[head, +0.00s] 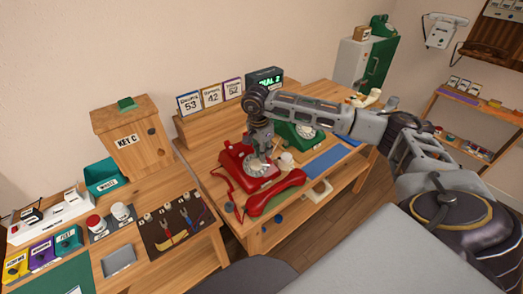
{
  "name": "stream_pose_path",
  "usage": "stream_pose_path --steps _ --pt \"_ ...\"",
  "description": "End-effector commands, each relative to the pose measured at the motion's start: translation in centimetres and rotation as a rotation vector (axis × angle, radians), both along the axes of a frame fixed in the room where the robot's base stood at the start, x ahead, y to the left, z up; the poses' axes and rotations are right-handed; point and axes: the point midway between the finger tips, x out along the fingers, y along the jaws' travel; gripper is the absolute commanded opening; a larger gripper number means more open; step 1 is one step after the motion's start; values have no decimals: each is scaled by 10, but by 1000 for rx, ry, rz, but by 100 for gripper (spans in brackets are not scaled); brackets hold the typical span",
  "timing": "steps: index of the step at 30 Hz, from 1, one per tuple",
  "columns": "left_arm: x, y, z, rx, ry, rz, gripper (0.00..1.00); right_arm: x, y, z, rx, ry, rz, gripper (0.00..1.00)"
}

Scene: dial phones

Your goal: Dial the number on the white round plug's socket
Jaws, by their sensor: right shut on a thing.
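A red dial phone (237,160) stands on the wooden table, with its pale round dial (258,170) facing up. Its red handset (277,192) lies off the cradle, in front of the phone. My right gripper (262,152) points down at the dial and is shut on it; the fingertips hide part of it. A green dial phone (297,133) stands behind to the right. Cards reading 53 (189,104), 42 (212,97) and 52 (232,89) stand on a ledge; their small words are hard to read. I cannot pick out the white round plug. My left gripper is out of view.
A dark sign with green letters, seemingly "DIAL 2" (265,78), stands behind my right arm. A wooden box marked KEY C (130,140) and a tool board (172,222) are on the left bench. A blue mat (327,162) lies right of the phones.

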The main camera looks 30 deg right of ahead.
Motion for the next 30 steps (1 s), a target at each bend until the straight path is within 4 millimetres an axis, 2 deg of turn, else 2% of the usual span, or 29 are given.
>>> stream_pose_path --steps 30 --pt "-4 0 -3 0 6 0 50 -12 1 -4 0 0 1 3"
